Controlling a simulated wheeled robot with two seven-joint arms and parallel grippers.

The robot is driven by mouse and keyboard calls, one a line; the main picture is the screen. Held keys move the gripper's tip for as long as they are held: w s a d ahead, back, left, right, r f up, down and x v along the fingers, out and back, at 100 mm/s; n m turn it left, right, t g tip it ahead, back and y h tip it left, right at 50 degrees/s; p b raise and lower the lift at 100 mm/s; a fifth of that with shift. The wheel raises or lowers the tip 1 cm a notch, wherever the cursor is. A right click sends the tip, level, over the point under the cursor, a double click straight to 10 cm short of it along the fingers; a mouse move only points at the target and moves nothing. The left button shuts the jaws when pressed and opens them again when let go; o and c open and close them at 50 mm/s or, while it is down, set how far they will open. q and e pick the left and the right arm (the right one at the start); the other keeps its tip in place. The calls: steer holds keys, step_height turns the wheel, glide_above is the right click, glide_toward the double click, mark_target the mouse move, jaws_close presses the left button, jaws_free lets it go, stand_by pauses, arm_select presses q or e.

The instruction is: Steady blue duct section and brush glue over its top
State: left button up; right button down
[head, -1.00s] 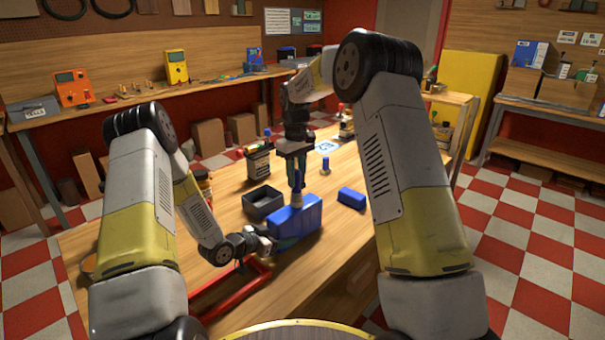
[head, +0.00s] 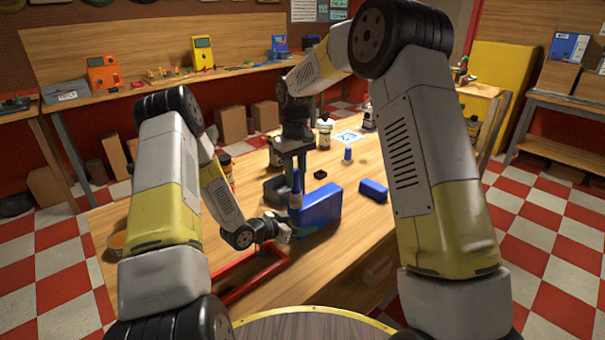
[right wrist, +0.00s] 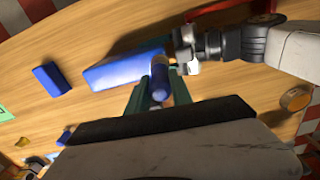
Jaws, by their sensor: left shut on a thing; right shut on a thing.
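The blue duct section (head: 322,206) stands on the wooden table; it also shows in the right wrist view (right wrist: 112,70). My left gripper (head: 285,229) is shut on its near left end; in the right wrist view the left gripper (right wrist: 188,52) is beside that end. My right gripper (head: 297,172) is shut on the blue-handled brush (head: 297,183) and holds it upright over the left end of the duct's top. In the right wrist view the brush handle (right wrist: 160,84) sits between the teal fingers. The bristles and any glue are not clear.
A smaller blue block (head: 373,190) lies right of the duct section. A dark tray (head: 275,190) is partly hidden behind my right gripper. A red frame (head: 250,277) lies in front. A blue-topped peg (head: 348,154), a small black block (head: 320,175) and bottles stand farther back.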

steer(key=shift+s+a+r, duration=0.15)
steer(key=shift+s+a, duration=0.05)
steer(key=shift+a, duration=0.05)
steer(key=shift+r, duration=3.7)
steer(key=shift+s+d, duration=0.1)
steer(key=shift+d, duration=0.05)
